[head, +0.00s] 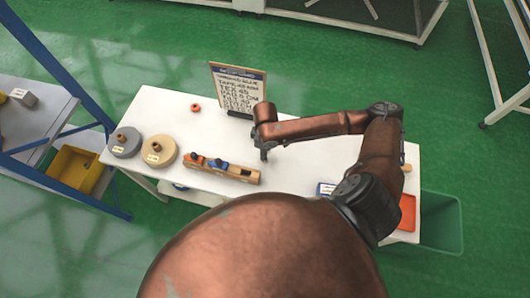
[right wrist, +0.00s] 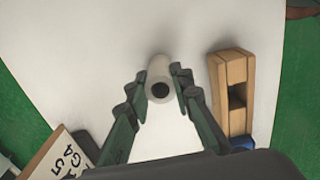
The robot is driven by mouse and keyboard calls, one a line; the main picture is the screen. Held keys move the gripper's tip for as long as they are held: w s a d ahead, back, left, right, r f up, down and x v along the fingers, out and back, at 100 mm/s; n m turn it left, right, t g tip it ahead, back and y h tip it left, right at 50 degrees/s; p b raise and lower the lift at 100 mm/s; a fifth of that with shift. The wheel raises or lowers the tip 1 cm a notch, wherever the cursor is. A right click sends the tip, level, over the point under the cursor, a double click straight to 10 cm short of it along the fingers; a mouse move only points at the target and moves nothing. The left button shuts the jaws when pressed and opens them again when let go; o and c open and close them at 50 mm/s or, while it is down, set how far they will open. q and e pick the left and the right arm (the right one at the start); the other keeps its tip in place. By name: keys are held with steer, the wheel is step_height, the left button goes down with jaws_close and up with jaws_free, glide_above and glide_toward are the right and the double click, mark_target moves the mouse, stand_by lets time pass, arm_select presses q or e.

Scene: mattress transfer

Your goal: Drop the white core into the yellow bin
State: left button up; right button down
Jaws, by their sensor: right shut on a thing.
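The white core (right wrist: 158,72) is a pale hollow cylinder with a dark hole in its near end, in the right wrist view. My right gripper (right wrist: 162,84) is shut on it, with one dark finger on each side. In the head view my right gripper (head: 264,154) is over the middle of the white table (head: 300,165); the core cannot be made out there. The yellow bin (head: 66,176) stands low at the left, beneath the grey shelf and behind a blue post, far from the gripper. My left gripper is not in view.
A grey roll (head: 125,142), a tan roll (head: 158,151) and a wooden holder (head: 236,174) stand on the table's left part. A sign board (head: 238,88) stands at the back, near an orange ring (head: 195,107). A green bin (head: 441,222) is at the right.

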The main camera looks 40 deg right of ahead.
steer(key=c, duration=1.7)
jaws_free()
steer(key=shift+f, duration=0.1)
